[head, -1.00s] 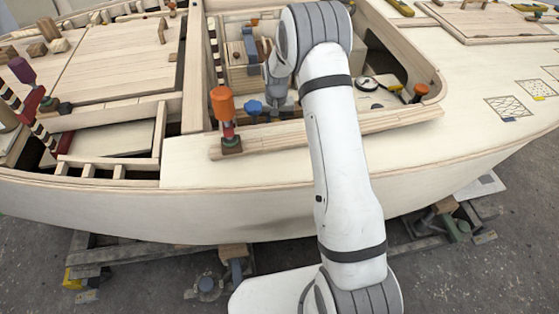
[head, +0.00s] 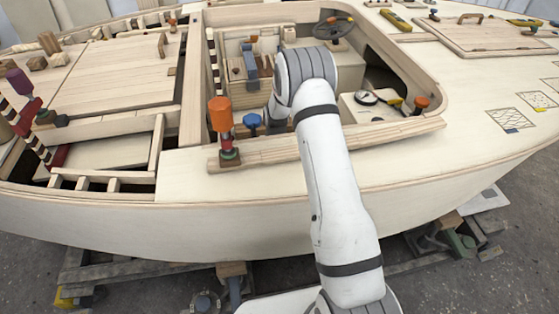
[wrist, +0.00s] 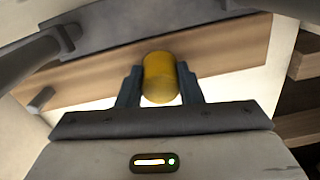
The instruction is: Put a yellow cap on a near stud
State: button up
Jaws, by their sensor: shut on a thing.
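A yellow cap (wrist: 159,78) sits between the two dark fingers of my gripper (wrist: 159,72) in the wrist view. My gripper is shut on it. Beyond the cap is a brown wooden strip (wrist: 90,78) with a pale surface around it. I see no bare stud in the wrist view. In the head view my arm reaches over the hull's near side into the cockpit, and it hides the gripper and the cap. An orange-topped post (head: 220,116) stands on the near coaming (head: 290,150), left of my arm. A blue knob (head: 250,121) is right beside it.
A short orange-red-topped fitting (head: 421,103) and a round gauge (head: 366,97) are at the cockpit's right. A steering wheel (head: 333,27) is at the back. Open framing (head: 95,180) lies left. The near side deck (head: 400,165) is mostly clear.

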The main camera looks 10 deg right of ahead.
jog(key=o, duration=1)
notch_tip(320, 180, up, 12)
jog(key=p, duration=0.1)
jog(key=shift+p, duration=0.4)
jog(key=shift+d, duration=0.1)
